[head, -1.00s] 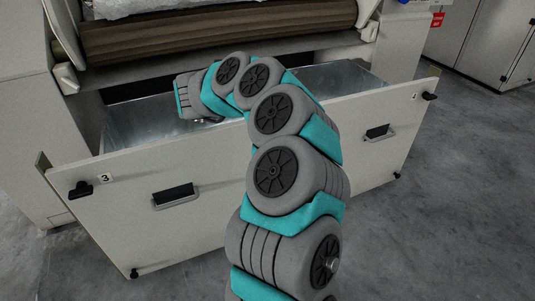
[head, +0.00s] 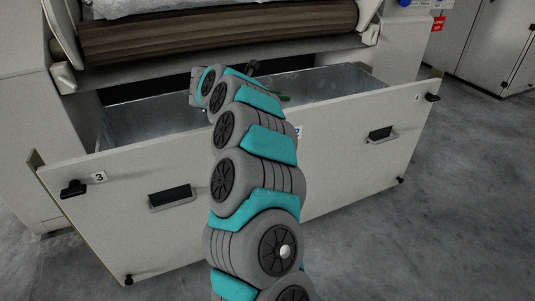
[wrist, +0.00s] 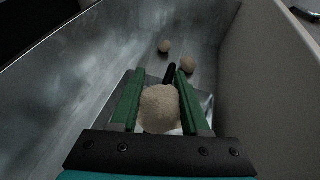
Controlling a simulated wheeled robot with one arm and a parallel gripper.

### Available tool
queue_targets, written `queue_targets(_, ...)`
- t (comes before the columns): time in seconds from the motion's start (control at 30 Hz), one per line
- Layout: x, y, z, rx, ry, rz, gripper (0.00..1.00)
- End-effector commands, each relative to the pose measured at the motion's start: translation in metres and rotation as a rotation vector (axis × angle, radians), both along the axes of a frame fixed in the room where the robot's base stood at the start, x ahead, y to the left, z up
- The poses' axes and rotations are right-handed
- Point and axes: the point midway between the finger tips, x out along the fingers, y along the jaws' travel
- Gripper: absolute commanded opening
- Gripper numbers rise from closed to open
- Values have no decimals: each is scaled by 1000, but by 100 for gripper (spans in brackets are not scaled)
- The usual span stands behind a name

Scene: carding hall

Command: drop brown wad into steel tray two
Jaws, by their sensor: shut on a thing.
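My gripper (wrist: 160,95) has green fingers shut on a pale tan-brown wad (wrist: 158,112) in the wrist view. The held wad is above the inside of a long steel-lined drawer. In the head view this drawer's bare steel inner wall (head: 340,80) shows behind a pale front panel. A green finger (head: 285,97) shows just past my arm there, and the wad is hidden. A bright metal surface (wrist: 206,102) lies under the fingers; I cannot tell whether it is a separate tray. A label, partly hidden by my arm (head: 298,132), may read 2.
The drawer's front panel (head: 345,165) has handles and labels 3 and 4. A large brown roller (head: 215,34) sits above and behind. The grey floor is clear at right.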

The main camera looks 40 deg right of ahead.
Motion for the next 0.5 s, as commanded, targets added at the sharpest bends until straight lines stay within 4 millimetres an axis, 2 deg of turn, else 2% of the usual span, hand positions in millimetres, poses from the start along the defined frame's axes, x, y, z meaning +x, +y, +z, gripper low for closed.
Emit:
queue_targets(0.2,0,0,-18,-1,3,1,0)
queue_targets(0.5,0,0,-21,0,1,1,0)
